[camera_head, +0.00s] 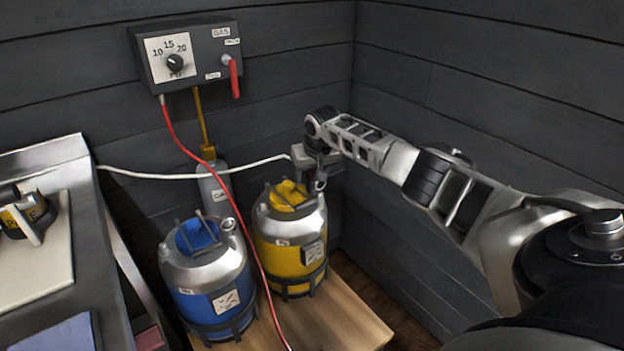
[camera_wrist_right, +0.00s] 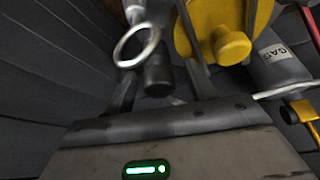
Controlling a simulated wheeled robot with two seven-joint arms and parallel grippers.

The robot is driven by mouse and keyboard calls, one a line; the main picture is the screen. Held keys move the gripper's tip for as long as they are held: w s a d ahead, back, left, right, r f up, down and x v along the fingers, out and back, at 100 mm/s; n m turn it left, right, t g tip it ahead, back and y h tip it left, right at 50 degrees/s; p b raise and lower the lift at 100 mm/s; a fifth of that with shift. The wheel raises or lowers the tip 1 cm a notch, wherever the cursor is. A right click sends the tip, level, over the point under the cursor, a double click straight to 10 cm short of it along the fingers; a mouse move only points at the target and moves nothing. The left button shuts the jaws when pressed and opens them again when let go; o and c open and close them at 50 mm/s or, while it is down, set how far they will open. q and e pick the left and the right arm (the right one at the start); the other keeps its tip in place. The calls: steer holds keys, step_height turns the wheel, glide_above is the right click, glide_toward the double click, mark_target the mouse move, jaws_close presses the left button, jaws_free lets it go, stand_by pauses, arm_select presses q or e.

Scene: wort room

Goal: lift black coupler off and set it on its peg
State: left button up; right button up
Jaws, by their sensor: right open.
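My right gripper (camera_head: 318,174) points down at the right side of the yellow keg's top. In the right wrist view its open fingers (camera_wrist_right: 160,88) stand on either side of a dark cylindrical piece, which looks like the black coupler (camera_wrist_right: 157,78). A metal ring (camera_wrist_right: 128,60) sits beside that piece. I cannot tell whether the fingers touch it. In the head view the gripper mostly hides it. The yellow keg (camera_head: 278,235) stands upright; its yellow cap (camera_wrist_right: 232,46) shows in the wrist view. I cannot make out the peg. My left gripper is not in view.
A blue keg (camera_head: 205,285) stands left of the yellow one on a wooden platform (camera_head: 340,318). A red hose (camera_head: 238,215) hangs in front from the gas panel (camera_head: 187,52). A white hose (camera_head: 190,176) runs behind, near a grey cylinder (camera_head: 212,190). Dark walls close the corner.

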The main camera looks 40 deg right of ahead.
steer(key=c, duration=1)
